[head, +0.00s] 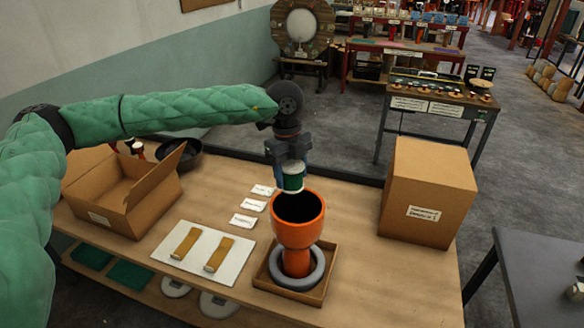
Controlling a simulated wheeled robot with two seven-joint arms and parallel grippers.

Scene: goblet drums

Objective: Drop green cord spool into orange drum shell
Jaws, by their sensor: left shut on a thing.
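The green cord spool (292,183) has a green band and a pale lower end. My left gripper (289,165) points down and is shut on the spool. It holds the spool at the far edge of the orange drum shell's mouth in the picture; I cannot tell whether it is above or behind the rim. The orange goblet-shaped drum shell (299,233) stands upright with its dark opening facing up. Its foot sits inside a grey ring (311,277) in a shallow wooden tray (271,282). My right gripper is not in view.
An open cardboard box (118,209) and a dark pan (181,157) are at the left. A closed cardboard box (428,192) stands at the right. A white board (228,266) with two tan strips lies left of the tray. Several white labels lie behind it.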

